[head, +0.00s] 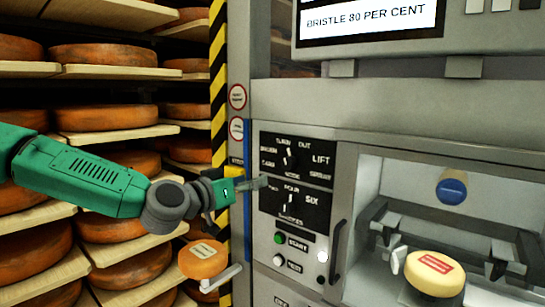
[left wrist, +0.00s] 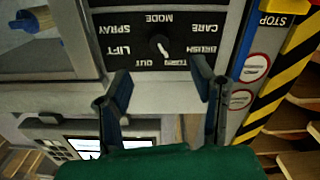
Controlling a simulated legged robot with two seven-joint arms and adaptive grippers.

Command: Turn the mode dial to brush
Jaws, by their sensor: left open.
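The mode dial (head: 288,158) is a small dark knob with a white mark on the upper black plate of the machine's panel. Its labels include BRUSH, TURN, OUT, LIFT, SPRAY and CARE. In the left wrist view the mode dial (left wrist: 159,45) shows upside down, and its white mark appears to point toward TURN. My left gripper (head: 256,184) is in front of the panel, left of and a little below the dial. In the left wrist view the two fingers of my left gripper (left wrist: 163,80) are apart and empty, with the dial beyond them. My right gripper does not show.
A passes dial (head: 289,203) sits just below the mode dial. Green start (head: 279,238) and white test (head: 279,260) buttons and a vertical handle (head: 335,250) are lower. Cheese shelves (head: 110,72) stand left. A yellow cheese (head: 434,273) sits in the bay at right.

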